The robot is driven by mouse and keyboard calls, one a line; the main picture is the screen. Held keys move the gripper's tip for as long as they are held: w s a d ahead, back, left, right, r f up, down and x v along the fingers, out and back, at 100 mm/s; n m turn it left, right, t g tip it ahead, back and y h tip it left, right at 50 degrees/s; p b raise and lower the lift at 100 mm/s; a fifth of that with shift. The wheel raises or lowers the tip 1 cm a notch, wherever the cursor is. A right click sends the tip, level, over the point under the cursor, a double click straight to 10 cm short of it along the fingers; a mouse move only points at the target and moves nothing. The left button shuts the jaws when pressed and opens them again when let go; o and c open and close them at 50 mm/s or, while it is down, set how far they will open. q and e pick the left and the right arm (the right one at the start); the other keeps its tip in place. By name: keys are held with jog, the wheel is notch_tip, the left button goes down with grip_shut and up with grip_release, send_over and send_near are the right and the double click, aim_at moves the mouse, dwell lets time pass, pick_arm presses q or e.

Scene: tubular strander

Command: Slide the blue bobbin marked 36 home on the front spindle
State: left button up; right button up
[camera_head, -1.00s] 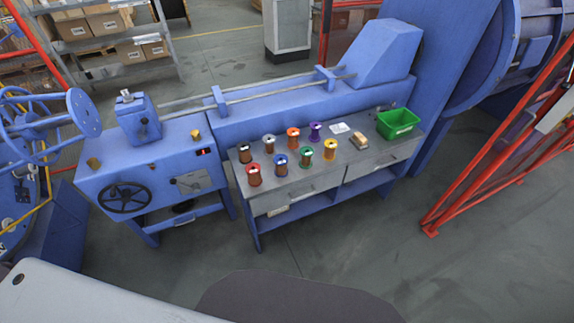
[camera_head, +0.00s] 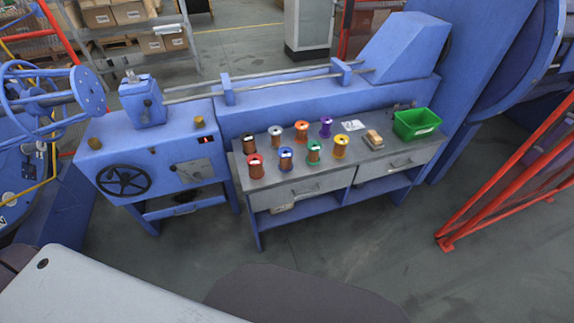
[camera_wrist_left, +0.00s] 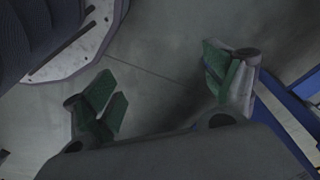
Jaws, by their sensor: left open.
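In the head view a blue bobbin (camera_head: 286,158) stands upright in the front row on the grey bench top, between a red bobbin (camera_head: 256,166) and a green bobbin (camera_head: 313,152). Its number is too small to read. I cannot make out which part is the front spindle. My left gripper (camera_wrist_left: 160,88) shows in the left wrist view with its green-padded fingers spread wide and nothing between them. Floor lies beneath it. Neither gripper shows in the head view.
The grey bench (camera_head: 345,165) also holds several other coloured bobbins, a wooden-looking block (camera_head: 373,139) and a green bin (camera_head: 416,124). A blue machine with a handwheel (camera_head: 123,181) stands left of it. A red frame (camera_head: 500,190) is at the right. The floor before the bench is clear.

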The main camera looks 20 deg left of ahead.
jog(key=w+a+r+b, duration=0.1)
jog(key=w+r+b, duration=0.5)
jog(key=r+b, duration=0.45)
pick_arm(q)
jog(key=w+a+r+m+t+y+b, duration=0.3)
jog(key=w+r+m+t, duration=0.7)
jog(key=w+r+m, duration=1.15)
jog(key=w+d+r+m+t+h, duration=0.2)
jog(key=w+d+r+m+t, duration=0.3)
jog(key=w+r+m, duration=0.5)
jog(key=shift+w+r+m+t, duration=0.35)
jog(key=shift+r+m, duration=0.4)
jog(key=shift+m, duration=0.3)
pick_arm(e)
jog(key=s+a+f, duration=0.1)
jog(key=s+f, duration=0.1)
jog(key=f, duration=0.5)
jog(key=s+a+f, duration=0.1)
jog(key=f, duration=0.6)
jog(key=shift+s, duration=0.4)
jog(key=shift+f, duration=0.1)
